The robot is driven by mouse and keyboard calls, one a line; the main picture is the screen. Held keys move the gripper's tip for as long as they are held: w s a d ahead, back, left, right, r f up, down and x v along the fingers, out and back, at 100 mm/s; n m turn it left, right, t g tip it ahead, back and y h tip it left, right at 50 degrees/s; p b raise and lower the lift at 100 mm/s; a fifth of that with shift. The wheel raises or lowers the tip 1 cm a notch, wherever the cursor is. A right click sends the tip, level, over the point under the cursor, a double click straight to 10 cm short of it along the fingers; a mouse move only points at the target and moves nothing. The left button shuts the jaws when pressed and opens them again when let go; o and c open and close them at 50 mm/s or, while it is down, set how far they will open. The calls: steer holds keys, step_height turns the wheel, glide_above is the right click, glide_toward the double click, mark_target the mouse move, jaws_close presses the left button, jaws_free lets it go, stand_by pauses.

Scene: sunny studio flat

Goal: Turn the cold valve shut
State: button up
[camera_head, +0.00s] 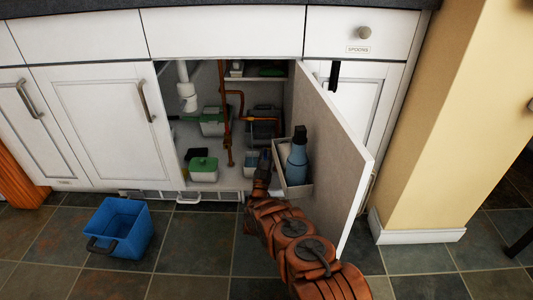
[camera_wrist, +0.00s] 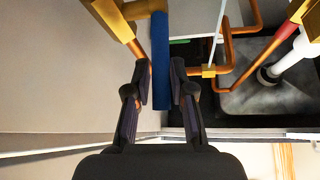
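In the wrist view a blue lever (camera_wrist: 161,65), which looks like the cold valve's handle, hangs from a brass fitting (camera_wrist: 148,8) on an orange-brown pipe (camera_wrist: 118,24). The lever runs straight down the picture, at an angle to that pipe. My gripper (camera_wrist: 162,82) is open, with one finger on each side of the lever's free end and narrow gaps showing. In the head view my gripper (camera_head: 262,172) reaches into the open cabinet beside the door bin; the blue lever cannot be made out there.
The open cabinet door (camera_head: 335,150) stands close right of my arm. Its bin (camera_head: 294,188) holds a blue bottle (camera_head: 297,160). A green-lidded tub (camera_head: 203,169) sits left inside. A blue bucket (camera_head: 120,230) stands on the floor. A red handle (camera_wrist: 287,30) shows at the wrist view's upper right.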

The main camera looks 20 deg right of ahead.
steer(key=s+a, duration=0.5)
steer(key=s, duration=0.4)
stand_by(0.7)
steer(key=shift+s, duration=0.15)
